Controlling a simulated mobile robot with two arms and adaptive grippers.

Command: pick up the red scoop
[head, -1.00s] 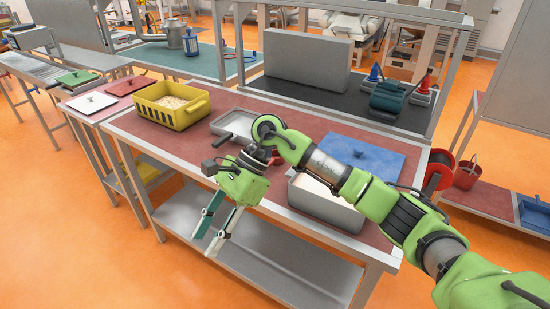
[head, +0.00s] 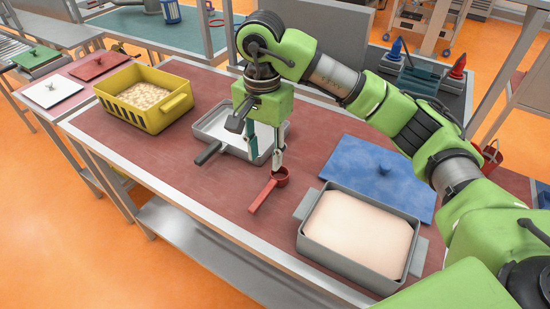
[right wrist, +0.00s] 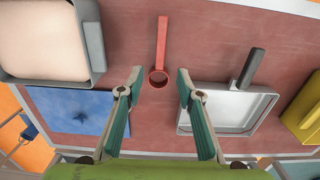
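The red scoop (head: 263,195) lies on the red-brown tabletop in the head view, its handle toward the table's front edge and its cup at the far end. In the right wrist view the red scoop (right wrist: 162,48) is near the middle, handle pointing up and cup lowest. My right gripper (head: 266,162) points down above the table by the cup. Its fingers are apart and empty. In the right wrist view the cup appears between the fingertips of my right gripper (right wrist: 159,83), apparently just ahead of them. My left gripper is not in view.
A grey pan with a dark handle (head: 208,152) lies left. A yellow basket (head: 148,105) is farther left.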

